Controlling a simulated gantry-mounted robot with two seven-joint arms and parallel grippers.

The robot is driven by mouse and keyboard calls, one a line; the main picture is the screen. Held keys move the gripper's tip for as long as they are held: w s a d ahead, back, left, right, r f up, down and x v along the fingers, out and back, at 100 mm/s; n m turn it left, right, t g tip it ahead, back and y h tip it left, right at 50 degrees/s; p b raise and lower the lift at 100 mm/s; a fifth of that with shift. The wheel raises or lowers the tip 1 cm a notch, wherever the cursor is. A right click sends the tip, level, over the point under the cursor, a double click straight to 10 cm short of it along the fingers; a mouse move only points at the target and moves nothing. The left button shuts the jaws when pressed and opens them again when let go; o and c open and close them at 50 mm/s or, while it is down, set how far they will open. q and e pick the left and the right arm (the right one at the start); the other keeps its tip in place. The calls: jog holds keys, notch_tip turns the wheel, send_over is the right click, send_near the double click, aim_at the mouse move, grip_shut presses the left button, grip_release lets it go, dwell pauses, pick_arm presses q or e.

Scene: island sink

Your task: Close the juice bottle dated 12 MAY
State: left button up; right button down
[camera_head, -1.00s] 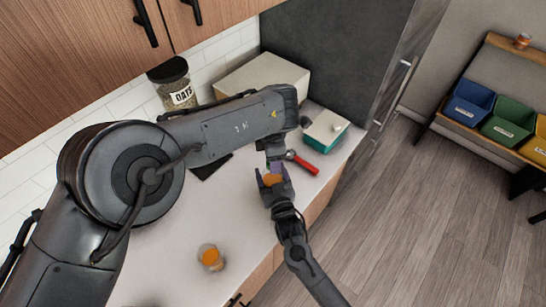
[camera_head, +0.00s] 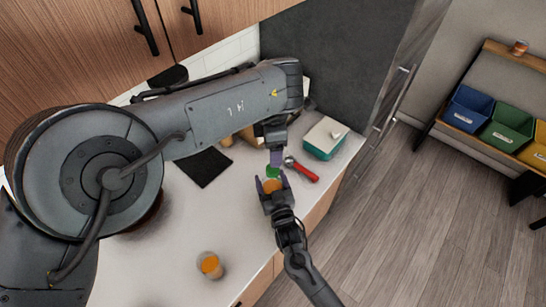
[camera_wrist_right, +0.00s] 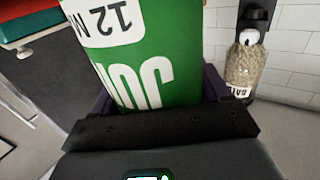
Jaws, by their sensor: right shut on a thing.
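My right gripper (camera_head: 272,193) is shut on the juice bottle, above the counter's front edge. In the right wrist view the juice bottle (camera_wrist_right: 145,65) shows a green label with "12 M" and part of "JUICE"; the rest of the date is cut off. In the head view orange shows between the right fingers. A small green patch (camera_head: 273,172) lies just beyond it; I cannot tell whether it is a cap or the label. My left gripper (camera_head: 275,158) points down close above the green patch. Its finger gap is too small to read. The bottle's mouth is not clear.
Another orange-filled container (camera_head: 210,265) stands at the counter's front. A red-handled tool (camera_head: 302,170), a teal box with a white lid (camera_head: 323,138) and a black mat (camera_head: 203,166) lie nearby. My left arm covers much of the counter.

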pick_arm(q)
jog(key=shift+r, duration=1.95)
pick_arm(e)
grip_release()
jog(key=shift+s, duration=0.1)
jog(key=v, duration=1)
jog(key=shift+s, duration=0.35)
